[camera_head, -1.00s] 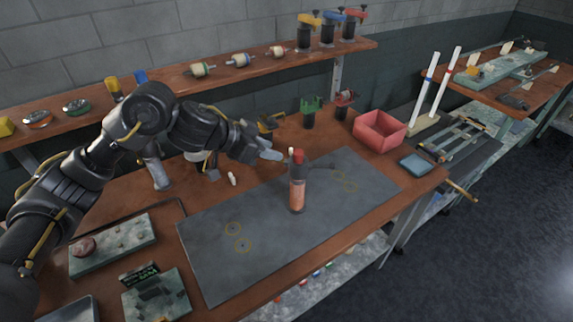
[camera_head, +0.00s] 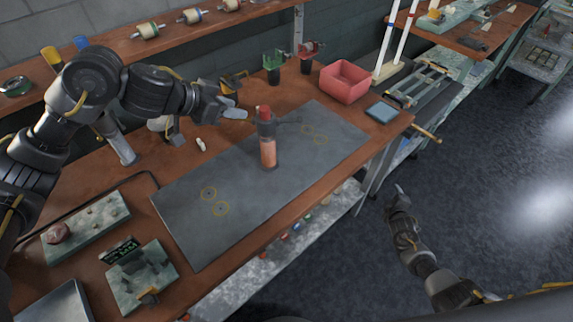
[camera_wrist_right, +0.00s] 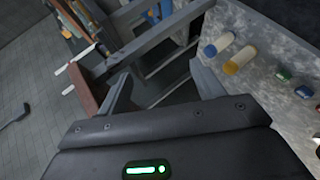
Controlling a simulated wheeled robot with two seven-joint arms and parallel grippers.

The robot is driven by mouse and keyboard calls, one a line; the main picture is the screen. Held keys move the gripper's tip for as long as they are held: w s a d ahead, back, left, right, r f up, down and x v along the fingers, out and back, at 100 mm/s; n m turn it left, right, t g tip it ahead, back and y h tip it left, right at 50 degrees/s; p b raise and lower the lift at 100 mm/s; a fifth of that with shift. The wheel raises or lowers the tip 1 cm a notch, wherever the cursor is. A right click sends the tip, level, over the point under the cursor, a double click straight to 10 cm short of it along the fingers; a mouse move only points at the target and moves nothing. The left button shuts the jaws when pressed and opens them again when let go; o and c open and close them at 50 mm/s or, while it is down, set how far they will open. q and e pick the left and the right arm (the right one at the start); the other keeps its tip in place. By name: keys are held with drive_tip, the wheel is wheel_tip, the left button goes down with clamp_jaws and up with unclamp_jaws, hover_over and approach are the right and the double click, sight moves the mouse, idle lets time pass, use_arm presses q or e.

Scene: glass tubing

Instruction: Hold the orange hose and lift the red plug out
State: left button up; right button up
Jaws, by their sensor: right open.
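The orange hose (camera_head: 268,154) stands upright on the grey mat in the head view, with a dark section around its upper part. The red plug (camera_head: 264,112) sits at its top. My left gripper (camera_head: 236,114) is just left of the hose's upper part, its pale fingers pointing toward it. The angle hides any gap between these fingers, and whether they touch the hose is unclear. My right gripper (camera_head: 398,190) is off the bench's right side, low over the floor, far from the hose. In the right wrist view its fingers (camera_wrist_right: 163,88) are apart and empty.
The grey mat (camera_head: 300,160) is mostly bare, with yellow rings marked on it. A red bin (camera_head: 345,82) and a blue pad (camera_head: 382,112) are at the right end. Green trays (camera_head: 88,222) lie front left. A lower shelf (camera_head: 270,265) runs under the bench's front edge.

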drive_tip(key=w+d+r+n+t, duration=0.1)
drive_tip(key=w+r+n+t, duration=0.1)
drive_tip(key=w+r, duration=0.6)
drive_tip(key=w+r+n+t, duration=0.3)
drive_tip(key=w+r, duration=0.1)
drive_tip(key=r, duration=0.7)
drive_tip(key=w+a+r+n+t, duration=0.2)
drive_tip(key=w+a+r+n, duration=0.1)
drive_tip(key=a+r+n, duration=0.4)
drive_tip(key=n+g+y, duration=0.2)
drive_tip(key=n+y, duration=0.9)
drive_tip(key=n, duration=0.7)
approach(271, 147)
drive_tip(key=x, duration=1.2)
drive_tip(key=shift+w+a, duration=0.2)
drive_tip(key=shift+w, duration=0.15)
drive_tip(key=c, duration=1.3)
